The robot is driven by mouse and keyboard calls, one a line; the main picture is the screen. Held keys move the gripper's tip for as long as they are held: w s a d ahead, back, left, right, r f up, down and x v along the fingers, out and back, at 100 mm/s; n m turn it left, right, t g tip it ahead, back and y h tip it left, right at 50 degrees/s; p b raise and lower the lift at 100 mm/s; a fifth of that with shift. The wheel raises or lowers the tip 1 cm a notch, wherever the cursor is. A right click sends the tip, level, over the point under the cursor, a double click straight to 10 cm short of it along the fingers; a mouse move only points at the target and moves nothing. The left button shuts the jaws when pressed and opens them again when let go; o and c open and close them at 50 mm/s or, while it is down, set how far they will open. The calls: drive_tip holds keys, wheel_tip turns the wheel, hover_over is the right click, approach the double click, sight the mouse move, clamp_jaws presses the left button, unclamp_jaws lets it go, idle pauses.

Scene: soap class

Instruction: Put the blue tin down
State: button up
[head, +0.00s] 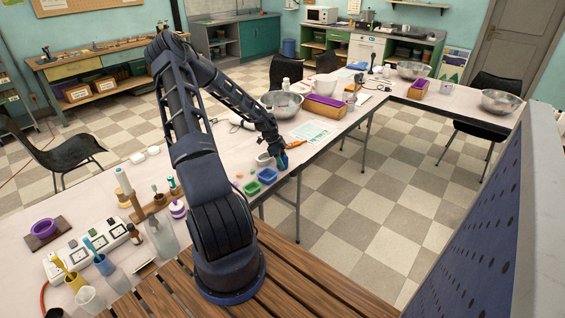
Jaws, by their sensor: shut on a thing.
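My gripper (280,153) is at the end of my arm, low over the near part of the long pale table (222,157). It points down and is shut on a small blue tin (283,163). The fingers and wrist hide part of the tin. I cannot tell whether the tin touches the table or hangs just above it.
A blue tray (267,175) and a green tray (252,187) lie just left of the tin. A white cup (264,159) stands close beside my gripper. An orange tool (297,145) and a printed sheet (312,131) lie behind. The table's front edge is near.

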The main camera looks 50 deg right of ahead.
drive_tip(key=shift+f, duration=0.45)
drive_tip(key=shift+f, duration=0.1)
drive_tip(key=o, duration=1.1)
drive_tip(key=v, duration=1.2)
